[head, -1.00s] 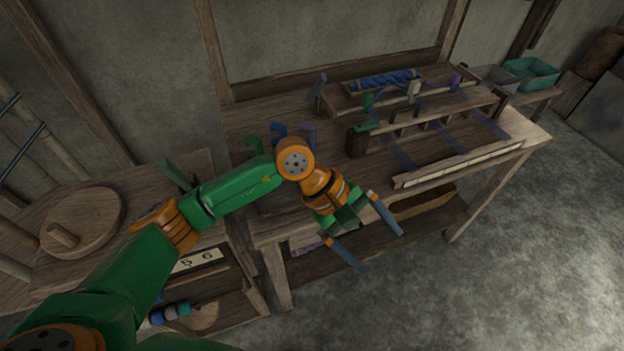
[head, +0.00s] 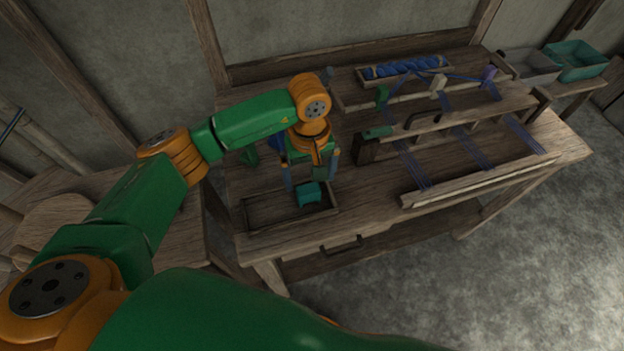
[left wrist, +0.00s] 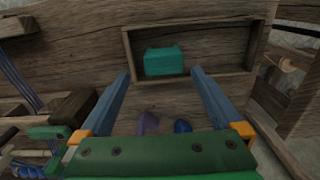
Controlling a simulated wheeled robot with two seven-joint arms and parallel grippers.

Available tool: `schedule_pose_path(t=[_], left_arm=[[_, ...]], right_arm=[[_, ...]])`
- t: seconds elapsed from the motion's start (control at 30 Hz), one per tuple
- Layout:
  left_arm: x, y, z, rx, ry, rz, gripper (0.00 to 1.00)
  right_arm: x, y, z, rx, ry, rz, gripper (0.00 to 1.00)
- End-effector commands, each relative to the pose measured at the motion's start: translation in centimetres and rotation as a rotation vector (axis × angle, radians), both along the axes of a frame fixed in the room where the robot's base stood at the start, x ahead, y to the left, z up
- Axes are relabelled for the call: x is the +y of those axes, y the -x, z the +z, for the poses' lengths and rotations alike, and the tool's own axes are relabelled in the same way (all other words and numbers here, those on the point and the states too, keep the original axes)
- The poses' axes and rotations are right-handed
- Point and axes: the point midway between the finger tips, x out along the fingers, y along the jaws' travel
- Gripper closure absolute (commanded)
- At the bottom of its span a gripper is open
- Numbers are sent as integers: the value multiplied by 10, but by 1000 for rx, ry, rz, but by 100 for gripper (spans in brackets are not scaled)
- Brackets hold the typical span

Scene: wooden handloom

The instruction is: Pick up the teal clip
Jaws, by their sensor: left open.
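The teal clip (head: 308,194) lies in a shallow wooden tray (head: 290,222) at the front left of the loom bench. It also shows in the left wrist view (left wrist: 164,60), against the tray's near-side interior with bare wood to its right. My left gripper (head: 312,180) is open and empty, its two blue fingers pointing down above the tray. In the left wrist view its fingertips (left wrist: 160,73) are spread to either side of the clip, apart from it. My right gripper is not in view.
The loom frame (head: 480,180) with blue threads stands right of the tray. A green clip (head: 378,132) sits on its left end. Purple (left wrist: 148,123) and blue (left wrist: 182,126) pieces lie behind the gripper. Grey and teal bins (head: 577,62) stand at the far right.

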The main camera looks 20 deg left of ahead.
Motion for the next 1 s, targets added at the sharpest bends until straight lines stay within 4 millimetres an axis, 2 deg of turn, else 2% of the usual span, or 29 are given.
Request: schedule_pose_path(t=[0.03, 0.1, 0.23, 0.47, 0.5, 0.7, 0.8, 1.0], left_arm=[[0, 4, -3, 8, -1, -1, 0], [1, 7, -17, 8, -1, 1, 0], [0, 6, -40, 3, 1, 1, 0], [0, 5, -45, -1, 2, -1, 0], [0, 5, -45, -1, 2, -1, 12], [0, 5, -44, -1, 1, -1, 66], [0, 5, -44, -1, 2, -1, 89], [0, 5, -43, -1, 2, -1, 89]], right_arm=[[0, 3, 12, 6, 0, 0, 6], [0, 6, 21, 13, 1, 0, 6], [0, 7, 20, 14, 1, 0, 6], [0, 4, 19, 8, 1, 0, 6], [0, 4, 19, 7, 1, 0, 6], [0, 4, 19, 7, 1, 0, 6], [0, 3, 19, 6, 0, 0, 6], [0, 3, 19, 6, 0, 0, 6]])
